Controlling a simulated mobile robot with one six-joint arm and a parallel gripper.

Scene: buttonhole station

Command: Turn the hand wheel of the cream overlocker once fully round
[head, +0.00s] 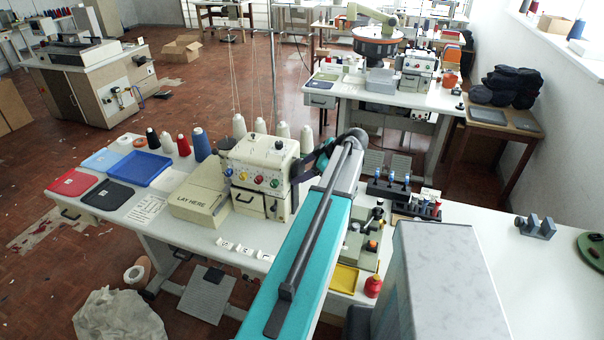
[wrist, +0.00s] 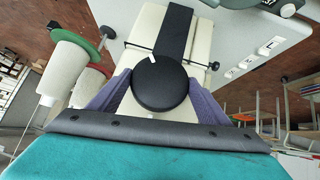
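The cream overlocker (head: 265,165) stands on the near white table, with coloured dials on its front. Its hand wheel is a black disc (wrist: 160,82) with a small white mark near its upper edge, seen face-on in the wrist view. My gripper (wrist: 160,80) has one purple-grey finger on each side of the wheel. Both fingers appear to meet the rim, left and right, and nothing else is between them. In the head view my teal arm reaches to the right side of the overlocker, and the wheel is hard to make out there.
Thread cones (head: 283,130) stand behind the overlocker; some show close beside my gripper in the wrist view (wrist: 62,68). A cream box (head: 199,203) marked "LAY HERE" and a blue tray (head: 140,168) lie to its left. A bobbin rack (head: 402,188) stands right of my arm.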

